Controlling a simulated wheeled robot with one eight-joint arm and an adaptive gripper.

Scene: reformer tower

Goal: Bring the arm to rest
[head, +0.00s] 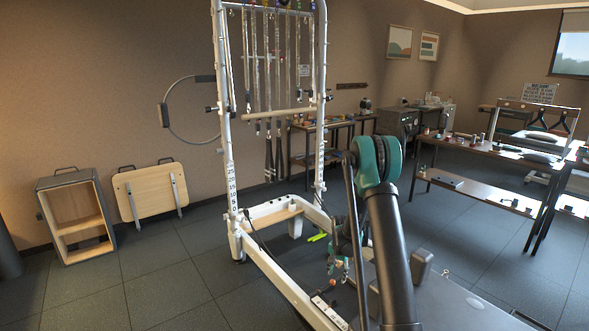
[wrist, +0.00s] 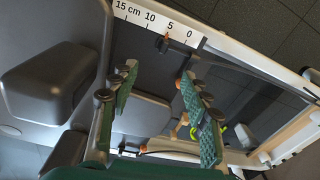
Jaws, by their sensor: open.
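My gripper (wrist: 158,74) is open in the wrist view, with its two green ridged fingers well apart. Nothing is held between them. Beyond the fingers are a dark surface and a white rail (wrist: 165,24) with a centimetre scale. In the head view, my arm (head: 388,230) rises at the right of centre to a teal joint and folds back down. The gripper end is low behind it and partly hidden, close to the frame of the white reformer tower (head: 228,130).
Springs and straps hang from the tower. A ring (head: 168,108) is on the tower's left side. Work tables (head: 490,155) stand at the right. Dark floor is clear at front left.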

